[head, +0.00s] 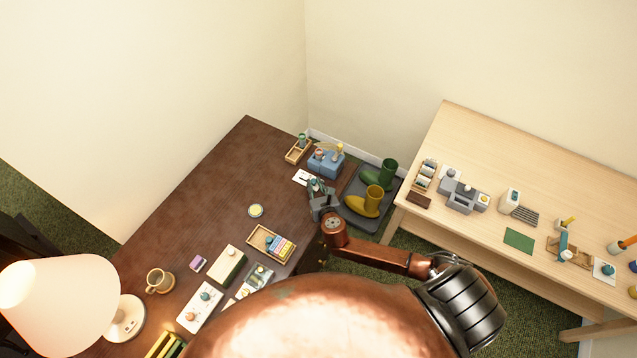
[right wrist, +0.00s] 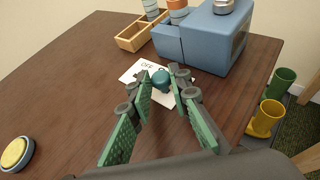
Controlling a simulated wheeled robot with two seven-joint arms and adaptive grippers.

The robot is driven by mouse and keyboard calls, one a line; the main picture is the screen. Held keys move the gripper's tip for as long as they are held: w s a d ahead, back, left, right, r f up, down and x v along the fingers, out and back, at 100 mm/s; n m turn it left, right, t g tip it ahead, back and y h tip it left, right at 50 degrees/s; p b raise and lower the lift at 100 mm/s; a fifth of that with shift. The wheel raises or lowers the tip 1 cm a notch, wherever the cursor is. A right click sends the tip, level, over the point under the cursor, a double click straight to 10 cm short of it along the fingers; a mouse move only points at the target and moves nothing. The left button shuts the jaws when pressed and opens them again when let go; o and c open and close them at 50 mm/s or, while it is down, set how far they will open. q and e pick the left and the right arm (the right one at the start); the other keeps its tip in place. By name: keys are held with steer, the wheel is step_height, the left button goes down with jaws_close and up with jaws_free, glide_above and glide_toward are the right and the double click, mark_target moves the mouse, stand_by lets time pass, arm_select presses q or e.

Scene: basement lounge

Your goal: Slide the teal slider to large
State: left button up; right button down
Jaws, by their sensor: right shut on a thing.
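The teal slider (right wrist: 161,79) has a rounded teal knob and stands at a white card (right wrist: 140,72) on the dark brown table. Dark lettering that looks like "OFF" shows at the card's far left; any other lettering is hidden or too small to read. My right gripper (right wrist: 162,77) has its green-padded fingers on either side of the knob and is shut on it. In the head view my right gripper (head: 315,184) is near the table's far right edge, beside the white card (head: 301,177). The fingers hide the slider there. My left gripper is not in view.
A blue box-shaped machine (right wrist: 213,38) stands just behind the card, with a wooden tray (right wrist: 133,37) beside it. A yellow-topped round button (right wrist: 15,153) is at left. The table's left middle is clear.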

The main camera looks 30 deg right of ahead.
steer(key=c, duration=1.8)
jaws_free()
steer(key=shift+s+d, duration=0.2)
steer(key=shift+s, duration=0.05)
steer(key=shift+o, duration=0.2)
steer(key=shift+w, duration=0.1)
steer(key=v, duration=1.2)
steer(key=shift+a+f, duration=0.1)
